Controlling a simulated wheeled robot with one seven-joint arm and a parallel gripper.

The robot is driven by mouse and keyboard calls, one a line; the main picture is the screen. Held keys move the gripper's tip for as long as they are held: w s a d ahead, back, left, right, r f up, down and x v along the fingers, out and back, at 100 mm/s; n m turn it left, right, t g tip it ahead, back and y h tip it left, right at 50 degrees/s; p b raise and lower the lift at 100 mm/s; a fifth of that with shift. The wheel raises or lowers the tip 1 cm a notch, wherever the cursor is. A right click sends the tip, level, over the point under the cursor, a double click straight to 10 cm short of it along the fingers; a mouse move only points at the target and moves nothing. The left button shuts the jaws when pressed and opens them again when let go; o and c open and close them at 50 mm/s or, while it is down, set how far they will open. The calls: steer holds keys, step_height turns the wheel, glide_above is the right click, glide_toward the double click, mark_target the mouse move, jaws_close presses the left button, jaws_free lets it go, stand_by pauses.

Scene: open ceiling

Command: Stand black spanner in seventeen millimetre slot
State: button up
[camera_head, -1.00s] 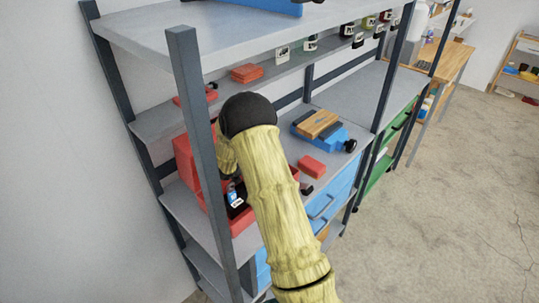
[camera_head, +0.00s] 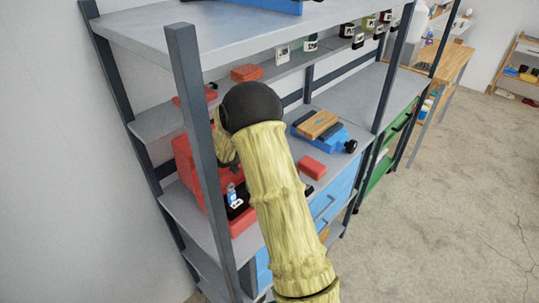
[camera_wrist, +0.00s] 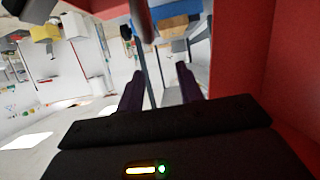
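I cannot make out the black spanner for certain in either view. A red box (camera_head: 186,158) stands on the middle shelf, and its red wall (camera_wrist: 292,80) fills the right of the wrist view. A black piece (camera_head: 243,211) with a small blue-and-white label (camera_head: 235,196) sits in its front part. No seventeen millimetre marking is readable. My gripper (camera_wrist: 158,80) shows two dark fingers with a gap between them. It is beside the red wall. A thin grey-brown bar shows beyond the gap; I cannot tell what it is. My arm hides most of the gripper in the head view.
A grey shelf post (camera_head: 200,130) rises left of my arm. A blue vise-like tool with a wooden top (camera_head: 318,124) and a small red block (camera_head: 312,169) lie right of my arm. The upper shelf (camera_head: 150,35) overhangs. The floor (camera_head: 450,200) at right is open.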

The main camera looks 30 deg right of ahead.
step_height(320, 180, up, 5)
steer(key=shift+f, duration=0.1)
stand_by(1.0)
